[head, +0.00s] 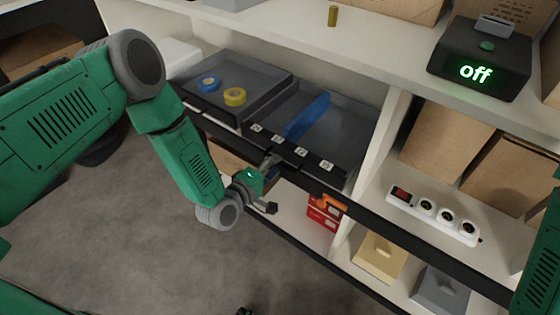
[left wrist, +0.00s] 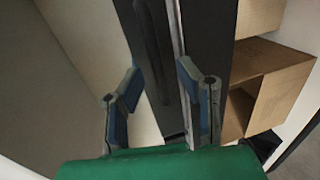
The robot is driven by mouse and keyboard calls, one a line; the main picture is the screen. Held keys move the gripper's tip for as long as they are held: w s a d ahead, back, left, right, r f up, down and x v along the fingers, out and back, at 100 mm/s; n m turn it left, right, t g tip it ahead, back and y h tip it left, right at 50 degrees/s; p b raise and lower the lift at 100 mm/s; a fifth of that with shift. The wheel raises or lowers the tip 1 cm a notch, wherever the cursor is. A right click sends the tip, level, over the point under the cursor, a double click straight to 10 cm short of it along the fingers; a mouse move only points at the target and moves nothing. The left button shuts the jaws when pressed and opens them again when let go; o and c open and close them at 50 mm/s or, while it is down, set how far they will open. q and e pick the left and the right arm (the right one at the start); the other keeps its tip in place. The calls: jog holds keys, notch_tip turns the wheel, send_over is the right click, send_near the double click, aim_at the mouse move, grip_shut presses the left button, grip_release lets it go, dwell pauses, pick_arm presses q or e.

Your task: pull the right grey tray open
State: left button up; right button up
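The right grey tray (head: 352,125) sits on the shelf with a blue piece (head: 307,115) standing in it. Its dark front edge carries white labels. The left grey tray (head: 205,100) beside it holds a blue tape roll (head: 208,85) and a yellow tape roll (head: 235,96). My left gripper (head: 270,185) is just in front of the right tray's front, with its fingers spread. In the left wrist view, the open fingers (left wrist: 160,82) are on either side of a dark upright surface with a dark bar-like handle (left wrist: 152,45). Contact cannot be told. My right gripper is not in view.
Below are a red box (head: 322,212) with an orange item, a yellow bin (head: 378,258) and a grey bin (head: 440,288). A white power strip (head: 434,215) and cartons (head: 445,140) are at the right. A black device reading "off" (head: 480,65) stands above. Floor at left is clear.

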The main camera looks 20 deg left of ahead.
pick_arm(q)
jog(key=d+b+v, duration=0.1)
jog(key=b+v, duration=0.3)
jog(key=v, duration=0.7)
jog(key=shift+a+b+x, duration=0.15)
jog(key=shift+b+x, duration=0.9)
jog(key=shift+x, duration=2.15)
jog(key=shift+a+b+x, duration=0.1)
jog(key=shift+b+x, duration=0.9)
jog(key=shift+x, duration=2.25)
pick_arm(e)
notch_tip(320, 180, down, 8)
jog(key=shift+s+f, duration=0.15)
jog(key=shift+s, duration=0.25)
pick_arm(q)
jog(key=shift+w, duration=0.1)
grip_shut()
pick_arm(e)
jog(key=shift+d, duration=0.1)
